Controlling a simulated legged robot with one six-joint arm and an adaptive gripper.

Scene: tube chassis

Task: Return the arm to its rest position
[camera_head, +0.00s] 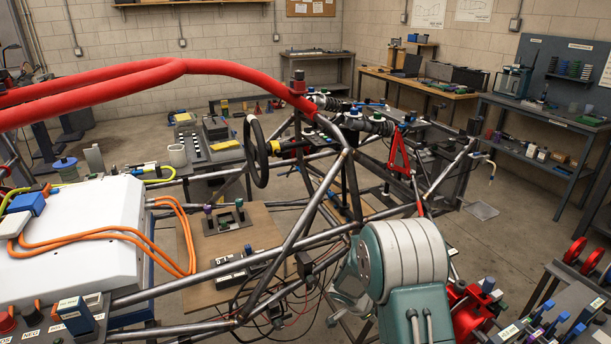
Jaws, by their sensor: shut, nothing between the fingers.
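A rounded teal and cream jointed body (402,262), which appears to be part of my arm, rises at the lower right of centre. It covers part of the tube chassis (290,242) behind it. A curved grey-green piece at its left side is partly hidden and hard to make out. I cannot make out my gripper or its fingertips in this view.
A red padded bar (190,66) arches over the chassis at the left. A steering wheel (256,150) stands behind the tubes. A white box (75,238) with orange cables (185,240) sits left. Workbenches (545,125) line the walls. Bare floor shows behind the chassis.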

